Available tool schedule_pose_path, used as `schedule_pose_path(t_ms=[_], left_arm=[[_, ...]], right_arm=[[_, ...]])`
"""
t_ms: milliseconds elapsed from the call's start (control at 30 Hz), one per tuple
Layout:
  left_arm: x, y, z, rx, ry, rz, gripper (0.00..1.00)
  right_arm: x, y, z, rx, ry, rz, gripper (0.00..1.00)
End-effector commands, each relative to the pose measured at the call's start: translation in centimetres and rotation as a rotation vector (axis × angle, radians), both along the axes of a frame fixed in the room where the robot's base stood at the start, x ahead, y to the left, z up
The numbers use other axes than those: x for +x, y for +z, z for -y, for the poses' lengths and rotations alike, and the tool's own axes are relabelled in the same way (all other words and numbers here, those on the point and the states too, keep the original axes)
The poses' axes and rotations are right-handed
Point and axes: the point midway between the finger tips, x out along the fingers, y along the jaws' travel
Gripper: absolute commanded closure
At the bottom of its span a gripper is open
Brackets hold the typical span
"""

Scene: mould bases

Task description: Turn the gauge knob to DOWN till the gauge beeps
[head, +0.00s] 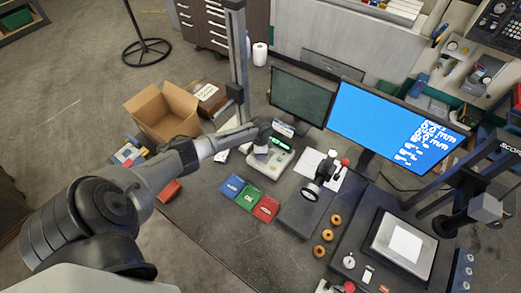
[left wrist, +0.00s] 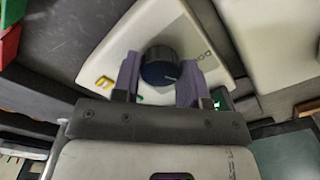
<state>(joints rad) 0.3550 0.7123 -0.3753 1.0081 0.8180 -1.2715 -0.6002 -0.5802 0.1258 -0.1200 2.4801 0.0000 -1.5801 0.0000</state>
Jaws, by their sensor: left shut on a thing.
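The gauge (head: 270,158) is a pale box with a small green-lit display, standing on the dark bench below the left monitor in the head view. In the left wrist view the gauge's pale top (left wrist: 210,28) fills the upper middle, and its dark round knob (left wrist: 160,66) carries a light pointer line. My left gripper (head: 259,147) reaches the gauge from the left. In the left wrist view its two purple-grey fingers stand on either side of the knob and are shut on it. A green-lit patch shows beside the right finger. The knob's DOWN marking is not legible. My right gripper is not in view.
Blue, green and red bins (head: 249,200) sit in front of the gauge. A tall grey post (head: 237,60) stands behind my left arm. A cardboard box (head: 162,112) is at the left, and a black-and-white instrument (head: 318,182) stands to the right.

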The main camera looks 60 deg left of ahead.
Motion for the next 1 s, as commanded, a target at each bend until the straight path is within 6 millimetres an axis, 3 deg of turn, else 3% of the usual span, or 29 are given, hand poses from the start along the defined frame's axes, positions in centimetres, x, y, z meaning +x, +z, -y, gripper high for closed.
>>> schedule_pose_path(t_ms=[400, 1000], left_arm=[[0.1, 0.2, 0.0, -0.002, 0.197, 0.0, 0.84], [0.1, 0.1, 0.0, -0.002, 0.234, 0.001, 0.84]], right_arm=[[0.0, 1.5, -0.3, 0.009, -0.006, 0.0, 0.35], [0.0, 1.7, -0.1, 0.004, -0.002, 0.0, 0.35]])
